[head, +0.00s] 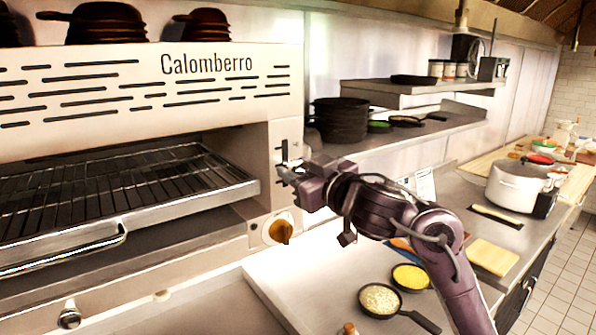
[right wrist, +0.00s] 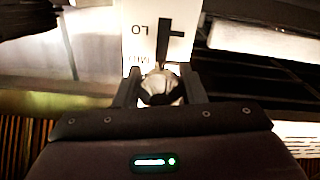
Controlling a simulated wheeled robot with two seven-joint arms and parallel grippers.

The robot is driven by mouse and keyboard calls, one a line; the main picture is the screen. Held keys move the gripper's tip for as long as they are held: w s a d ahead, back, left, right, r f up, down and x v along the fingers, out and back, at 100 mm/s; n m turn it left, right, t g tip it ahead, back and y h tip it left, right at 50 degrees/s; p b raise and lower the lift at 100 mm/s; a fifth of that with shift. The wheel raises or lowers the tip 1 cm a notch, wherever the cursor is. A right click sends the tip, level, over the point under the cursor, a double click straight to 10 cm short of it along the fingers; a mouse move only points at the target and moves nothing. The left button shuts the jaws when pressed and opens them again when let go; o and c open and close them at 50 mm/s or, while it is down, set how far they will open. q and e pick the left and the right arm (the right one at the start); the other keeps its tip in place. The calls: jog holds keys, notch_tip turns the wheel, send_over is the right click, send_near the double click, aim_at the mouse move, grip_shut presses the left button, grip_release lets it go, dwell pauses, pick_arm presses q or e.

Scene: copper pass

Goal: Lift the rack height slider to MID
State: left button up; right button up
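The salamander grill (head: 205,85) labelled Calomberro stands at the left in the head view. Its front right panel has a dark slider slot (head: 284,150). My right gripper (head: 287,170) is at this panel, at the lower part of the slot. In the right wrist view the panel (right wrist: 135,15) is upside down, with LO and part of MID readable. A pale and dark slider knob (right wrist: 160,88) sits between the fingers of the right gripper (right wrist: 160,86), which look closed on it. The knob shows near MID; its exact setting is hidden. My left gripper is not in view.
The wire rack (head: 120,185) sits inside the grill, right by the panel. An orange-brown knob (head: 281,231) is below the gripper. A white board (head: 290,275) and small pans (head: 380,300) lie on the counter. Black pans (head: 341,120) stand on a shelf behind.

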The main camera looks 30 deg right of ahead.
jog(key=o, duration=0.4)
jog(key=shift+s, duration=0.1)
jog(key=s+d+b, duration=0.1)
jog(key=s, duration=0.6)
jog(key=shift+s, duration=0.4)
